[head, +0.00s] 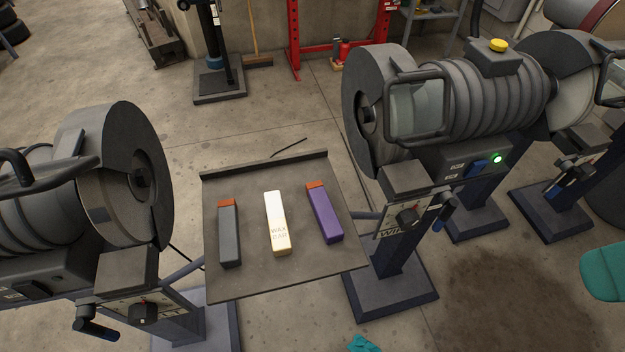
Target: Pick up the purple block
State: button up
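The purple block (325,218) is a long bar with an orange end at its far side. It lies on a dark tray (290,277) between two grinding machines, rightmost of three bars and slightly tilted in the picture. A white and cream bar marked "WAX BAR" (277,222) lies to its left, apart from it. A dark grey bar with an orange end (229,236) lies farther left. Nothing covers the purple block. My gripper does not show in the head view.
Another grinder (110,185) stands close on the left. The tray has a raised back lip (264,165). A teal object (607,272) is at far right.

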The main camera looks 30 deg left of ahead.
aim_at(331, 229)
jog(key=z, duration=0.8)
jog(key=k, duration=0.4)
jog(key=u, duration=0.65)
